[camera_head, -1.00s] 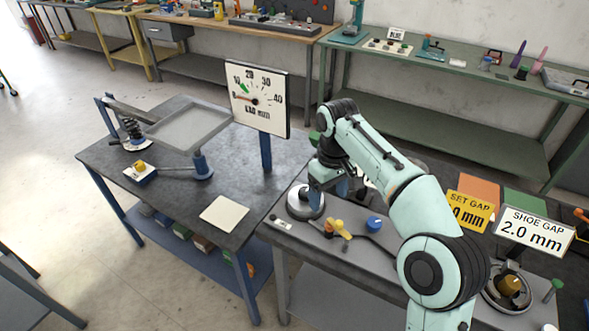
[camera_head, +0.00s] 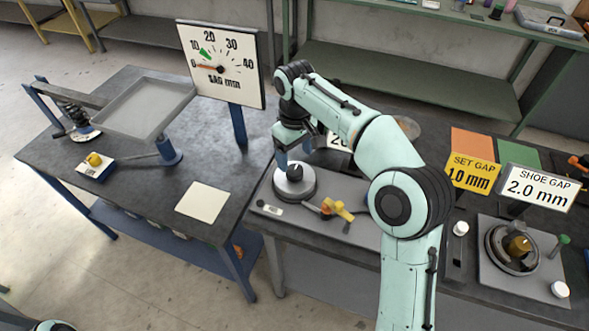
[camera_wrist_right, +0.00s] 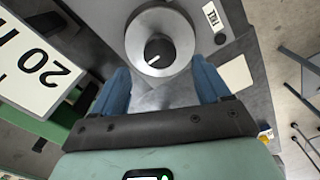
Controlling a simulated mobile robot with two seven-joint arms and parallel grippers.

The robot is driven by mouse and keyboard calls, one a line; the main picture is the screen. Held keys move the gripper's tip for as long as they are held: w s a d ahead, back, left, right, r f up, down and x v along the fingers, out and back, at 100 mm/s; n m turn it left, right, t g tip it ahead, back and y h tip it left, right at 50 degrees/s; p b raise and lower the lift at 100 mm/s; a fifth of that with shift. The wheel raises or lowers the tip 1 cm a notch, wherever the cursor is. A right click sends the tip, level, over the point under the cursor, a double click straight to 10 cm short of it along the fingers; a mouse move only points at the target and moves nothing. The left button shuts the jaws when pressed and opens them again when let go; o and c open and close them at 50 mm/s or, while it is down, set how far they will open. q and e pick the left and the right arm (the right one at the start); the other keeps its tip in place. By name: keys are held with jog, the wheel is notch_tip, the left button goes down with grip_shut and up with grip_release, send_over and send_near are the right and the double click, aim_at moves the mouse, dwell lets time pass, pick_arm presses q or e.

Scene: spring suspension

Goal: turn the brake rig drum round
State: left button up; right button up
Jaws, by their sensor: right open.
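The round brake assembly (camera_head: 513,247), a dark ring with a brass-coloured centre, sits on a grey plate at the right, in front of the SHOE GAP sign. A round silver drum-like disc (camera_head: 294,184) with a black centre knob stands on the grey bench left of it. I cannot tell for certain which is the task's drum. My right gripper (camera_head: 293,158) is open above the silver disc. In the right wrist view the disc (camera_wrist_right: 146,62) lies just beyond and between the blue fingers (camera_wrist_right: 160,84), and its knob bears a white mark. My left gripper is out of view.
A yellow-handled part (camera_head: 338,209) lies on the bench near the disc. The SET GAP sign (camera_head: 472,174) and SHOE GAP sign (camera_head: 536,188) stand at the right. A dial board (camera_head: 222,64) and grey tray (camera_head: 150,107) stand on the left table.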

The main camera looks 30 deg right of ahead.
aim_at(295, 170)
notch_tip(295, 170, down, 5)
jog(key=shift+f+b, duration=0.2)
jog(key=shift+b, duration=0.25)
jog(key=c, duration=1)
